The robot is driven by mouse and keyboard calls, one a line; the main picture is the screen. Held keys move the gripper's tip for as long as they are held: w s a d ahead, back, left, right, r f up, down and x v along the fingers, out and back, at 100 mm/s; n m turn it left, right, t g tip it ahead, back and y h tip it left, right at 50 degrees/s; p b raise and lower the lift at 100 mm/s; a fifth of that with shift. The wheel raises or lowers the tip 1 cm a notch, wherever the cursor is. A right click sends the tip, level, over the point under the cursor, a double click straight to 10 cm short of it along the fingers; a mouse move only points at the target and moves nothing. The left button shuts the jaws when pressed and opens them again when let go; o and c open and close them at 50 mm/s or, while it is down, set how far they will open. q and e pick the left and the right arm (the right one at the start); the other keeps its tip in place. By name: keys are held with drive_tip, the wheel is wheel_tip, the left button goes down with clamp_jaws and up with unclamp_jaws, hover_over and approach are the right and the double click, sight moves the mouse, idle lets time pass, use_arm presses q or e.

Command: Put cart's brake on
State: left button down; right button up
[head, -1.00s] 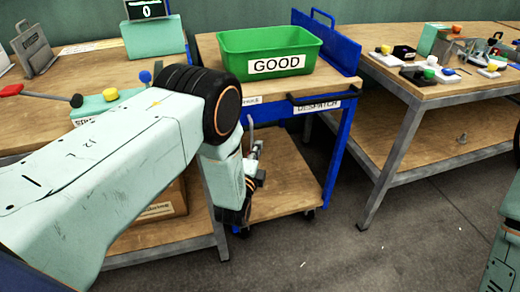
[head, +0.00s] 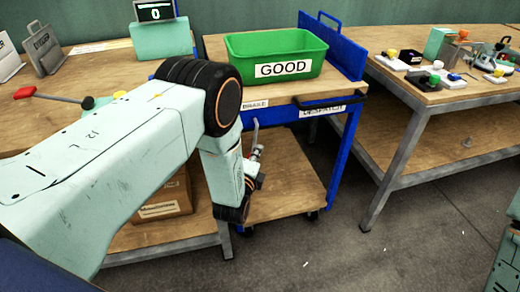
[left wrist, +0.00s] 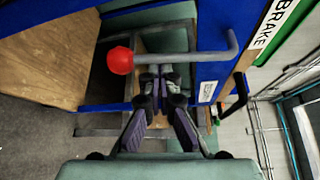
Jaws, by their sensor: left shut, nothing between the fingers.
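The blue-framed cart (head: 343,150) stands between two benches, with a BRAKE label (head: 255,104) on its front edge. The brake lever shows in the left wrist view as a grey bent bar (left wrist: 190,57) with a red ball knob (left wrist: 121,60). In the head view, part of the grey bar (head: 255,132) shows below the label; the knob cannot be made out. My left gripper (head: 257,158) is shut and empty beside the lever, partly hidden by my arm. In the left wrist view its fingertips (left wrist: 155,70) are right at the bar; I cannot tell whether they touch. My right gripper is out of view.
A green GOOD bin (head: 276,55) stands on the cart top. A black handle (head: 330,102) juts from the cart's front. The left bench (head: 40,115) holds a red-ended lever (head: 25,92); the right bench (head: 440,97) holds several small parts. The floor in front is clear.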

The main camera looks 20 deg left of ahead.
use_arm(q)
drive_tip(key=s+a+r+m+g+y+p, duration=0.1)
drive_tip(key=s+a+r+m+g+p, duration=0.2)
drive_tip(key=p, duration=0.4)
drive_tip(key=shift+a+r+m+y, duration=0.3)
drive_tip(key=shift+a+r+m, duration=0.05)
drive_tip(key=shift+a+m, duration=0.55)
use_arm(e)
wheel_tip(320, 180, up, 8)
use_arm(q)
drive_tip(key=shift+a, duration=0.1)
wheel_tip(320, 180, down, 4)
drive_tip(key=d+r+b, duration=0.1)
drive_tip(key=d+b, duration=0.1)
drive_tip(key=d, duration=0.1)
drive_tip(key=p+v, duration=0.2)
drive_tip(key=v, duration=0.7)
drive_tip(key=shift+r, duration=0.45)
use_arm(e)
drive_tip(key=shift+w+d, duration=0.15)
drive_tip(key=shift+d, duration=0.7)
